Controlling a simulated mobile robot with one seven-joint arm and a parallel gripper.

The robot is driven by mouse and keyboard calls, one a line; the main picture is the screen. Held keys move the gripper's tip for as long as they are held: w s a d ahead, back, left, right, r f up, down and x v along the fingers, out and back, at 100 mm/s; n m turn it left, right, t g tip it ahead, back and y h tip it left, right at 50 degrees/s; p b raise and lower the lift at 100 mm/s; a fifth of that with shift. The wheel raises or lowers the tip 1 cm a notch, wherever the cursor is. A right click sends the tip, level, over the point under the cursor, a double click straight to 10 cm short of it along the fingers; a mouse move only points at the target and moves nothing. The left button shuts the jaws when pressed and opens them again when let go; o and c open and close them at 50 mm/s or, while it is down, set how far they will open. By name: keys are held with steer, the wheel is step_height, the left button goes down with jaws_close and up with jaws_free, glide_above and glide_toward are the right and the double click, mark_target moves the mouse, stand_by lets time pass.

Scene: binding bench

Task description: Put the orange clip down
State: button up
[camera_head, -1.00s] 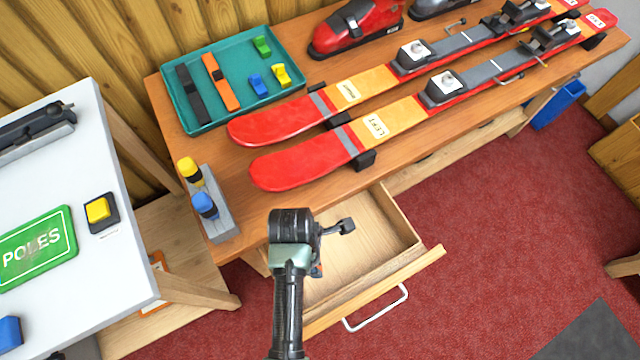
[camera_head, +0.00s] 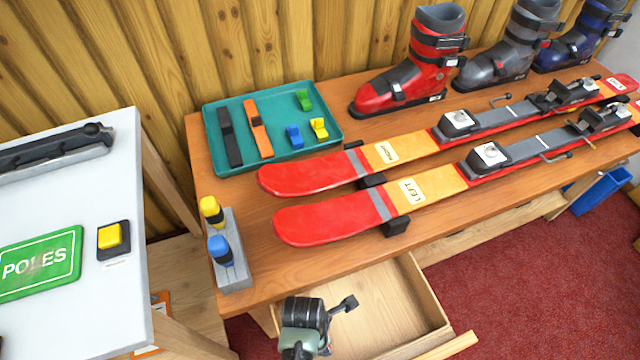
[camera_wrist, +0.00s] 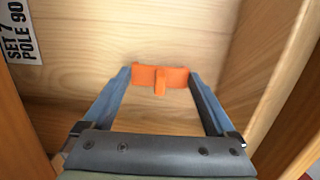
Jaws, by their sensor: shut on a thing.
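The orange clip (camera_wrist: 160,77) shows in the wrist view between the two fingertips of my gripper (camera_wrist: 162,82), which is shut on it. The clip is a short orange bar with a tab toward the camera. It is over the pale wooden floor of the open drawer (camera_wrist: 85,45). I cannot tell whether it touches the floor. In the head view my wrist (camera_head: 305,325) is over the left part of the open drawer (camera_head: 395,305); the fingertips and the clip are hidden there.
The drawer's side walls stand close to the gripper. A label (camera_wrist: 20,30) shows at the wrist view's upper left. On the bench (camera_head: 265,235) are a teal tray (camera_head: 273,95) with straps and small clips, red skis (camera_head: 330,215), boots, and a grey holder (camera_head: 235,270). A white table (camera_head: 110,180) stands left.

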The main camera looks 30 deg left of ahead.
steer(key=shift+f, duration=0.15)
steer(key=o, duration=1)
steer(key=r+p, duration=0.1)
steer(key=r, duration=0.3)
steer(key=r+p, duration=0.1)
steer(key=r, duration=0.3)
steer(key=s+a+r+p, duration=0.1)
steer(key=r, duration=0.3)
steer(key=shift+s+r, duration=0.1)
steer(key=shift+r, duration=0.05)
